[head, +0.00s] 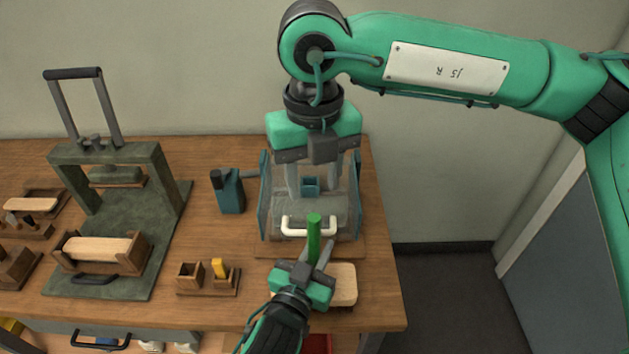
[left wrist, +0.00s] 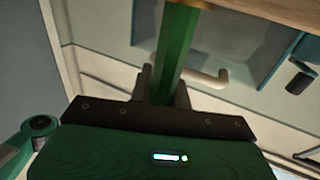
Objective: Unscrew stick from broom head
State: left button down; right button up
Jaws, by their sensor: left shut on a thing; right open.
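The green stick (head: 314,236) stands nearly upright near the table's front right edge. My left gripper (head: 318,256) is shut on it; the left wrist view also shows the stick (left wrist: 176,50) between the fingers (left wrist: 163,84). A pale wooden block (head: 343,287), seemingly the broom head, lies at the stick's lower end, partly covered by my left gripper. The joint between stick and block is hidden in the head view. My right gripper (head: 308,181) is open, pointing down over the grey fixture behind the stick, with its fingers apart.
The fixture has blue side walls (head: 265,197) and a white handle (head: 309,226). A teal device (head: 229,191) and a small wooden holder (head: 208,279) stand left of it. A dark green press (head: 115,215) is farther left. Some bare tabletop (head: 195,235) lies between.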

aim_at(314, 233)
jog(key=m, duration=0.3)
jog(key=shift+f, duration=0.25)
jog(key=m, duration=0.4)
jog(key=shift+f+m, duration=0.25)
jog(key=shift+m, duration=0.05)
jog(key=shift+f+m, duration=0.2)
jog(key=shift+m, duration=0.1)
notch_tip(314, 233, down, 12)
jog(key=shift+r, duration=0.15)
grip_shut()
jog(key=n, duration=0.4)
dwell(0.6)
